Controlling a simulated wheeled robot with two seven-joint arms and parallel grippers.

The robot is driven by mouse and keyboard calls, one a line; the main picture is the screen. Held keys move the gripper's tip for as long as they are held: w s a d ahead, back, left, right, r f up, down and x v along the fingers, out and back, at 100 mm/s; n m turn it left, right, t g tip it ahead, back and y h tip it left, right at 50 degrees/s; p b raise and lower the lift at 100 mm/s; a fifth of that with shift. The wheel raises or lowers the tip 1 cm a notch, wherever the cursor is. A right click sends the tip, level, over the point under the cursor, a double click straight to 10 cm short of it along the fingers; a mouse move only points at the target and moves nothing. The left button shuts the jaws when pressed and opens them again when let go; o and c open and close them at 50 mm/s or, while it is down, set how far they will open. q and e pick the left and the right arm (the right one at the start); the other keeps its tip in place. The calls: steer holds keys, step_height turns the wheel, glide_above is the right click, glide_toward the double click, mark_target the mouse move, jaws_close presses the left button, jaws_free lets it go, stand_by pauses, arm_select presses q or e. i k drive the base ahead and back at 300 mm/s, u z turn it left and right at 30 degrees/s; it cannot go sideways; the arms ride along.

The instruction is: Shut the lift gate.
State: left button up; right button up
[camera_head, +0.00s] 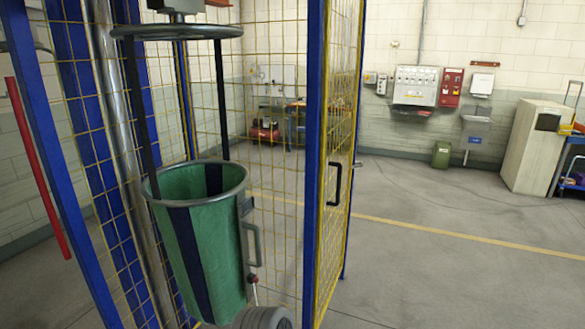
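The lift gate (342,110) looks like the yellow wire-mesh panel in the middle of the head view, seen at a steep angle. A black handle (335,184) is on it. A blue post (314,150) stands at its near left edge. The panel appears swung out at an angle to the mesh behind the sling bag; its hinge side and latch cannot be made out. Neither of my grippers is in view.
A green sling bag (205,240) hangs by black straps from a round ring (178,32) inside the mesh enclosure. A grey rounded part (263,318) shows at the bottom edge. The floor (440,270) right of the gate is clear. A cream cabinet (534,147) stands far right.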

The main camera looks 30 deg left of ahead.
mark_target(328, 6)
steer(key=u, duration=0.5)
steer(key=i, duration=0.7)
steer(key=z, duration=0.75)
steer(key=i, duration=1.6)
steer(key=u, duration=0.7)
steer(key=i, duration=0.9)
steer(key=u, duration=0.65)
